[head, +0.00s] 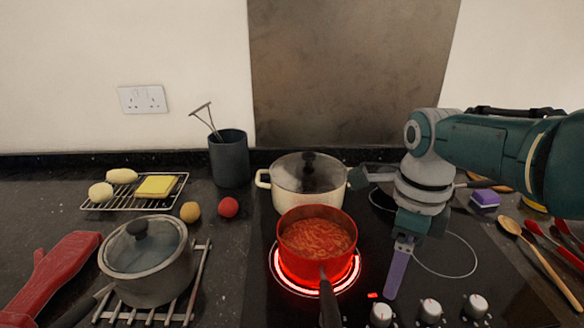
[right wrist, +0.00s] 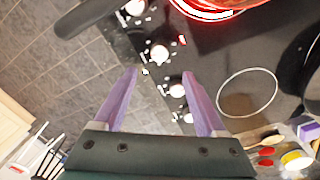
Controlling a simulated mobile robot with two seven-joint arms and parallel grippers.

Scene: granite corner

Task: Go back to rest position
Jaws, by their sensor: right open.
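My right gripper (head: 398,268) reaches in from the right in the head view, pointing down over the right part of the black hob (head: 455,290). In the right wrist view its two purple fingers (right wrist: 160,95) are spread apart with nothing between them. A red pot (head: 300,262) of orange-red food stands on a glowing ring, left of the gripper, its dark handle (head: 328,300) pointing to the front. A cream pot (head: 292,193) with a glass lid stands behind it. My left gripper is not in view.
A grey lidded pan (head: 148,285) sits on a metal rack at the left, near a red mitt (head: 58,262). A wire rack (head: 105,204) holds a yellow block. A dark utensil pot (head: 230,160) stands behind. Wooden spoons (head: 540,255) lie right. Control knobs (head: 430,310) line the hob's front.

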